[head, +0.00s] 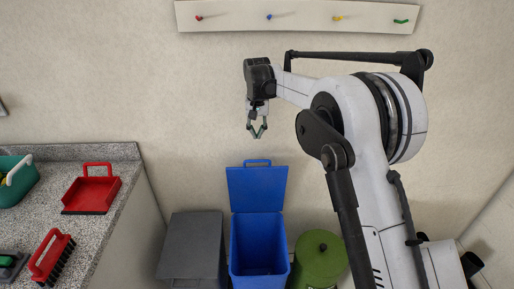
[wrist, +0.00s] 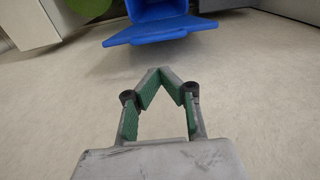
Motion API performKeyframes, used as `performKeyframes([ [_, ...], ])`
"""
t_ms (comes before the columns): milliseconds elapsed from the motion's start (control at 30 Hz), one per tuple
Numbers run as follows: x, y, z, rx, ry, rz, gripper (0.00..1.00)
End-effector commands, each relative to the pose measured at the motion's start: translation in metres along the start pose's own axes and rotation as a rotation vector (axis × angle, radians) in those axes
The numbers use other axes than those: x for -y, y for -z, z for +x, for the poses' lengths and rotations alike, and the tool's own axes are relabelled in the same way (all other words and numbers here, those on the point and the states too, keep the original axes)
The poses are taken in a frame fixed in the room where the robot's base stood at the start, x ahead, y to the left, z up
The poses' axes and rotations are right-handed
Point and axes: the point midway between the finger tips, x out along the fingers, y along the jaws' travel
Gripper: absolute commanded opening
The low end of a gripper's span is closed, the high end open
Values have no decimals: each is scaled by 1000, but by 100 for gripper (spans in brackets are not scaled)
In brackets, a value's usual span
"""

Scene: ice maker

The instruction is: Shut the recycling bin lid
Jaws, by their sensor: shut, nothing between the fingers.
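The blue recycling bin (head: 258,250) stands on the floor against the wall in the head view. Its blue lid (head: 257,188) is open and stands upright at the back, with a handle loop on its top edge. My gripper (head: 258,136) is above the lid, apart from it, pointing down. In the wrist view my gripper (wrist: 165,70) has its green-padded fingertips together with nothing between them. The lid (wrist: 160,35) shows just beyond the fingertips, with part of the bin (wrist: 155,8) behind it.
A grey bin (head: 192,248) stands left of the blue bin and a round green bin (head: 320,260) right of it. A counter (head: 95,150) at the left holds a red dustpan (head: 91,190) and a red brush (head: 52,255). A peg rail (head: 300,16) is on the wall above.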

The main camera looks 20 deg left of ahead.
Motion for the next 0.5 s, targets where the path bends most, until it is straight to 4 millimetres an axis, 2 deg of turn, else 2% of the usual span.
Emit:
performKeyframes([
  [167, 0, 0, 17, 0, 0, 0, 0],
  [500, 0, 0, 72, 0, 0, 0, 0],
])
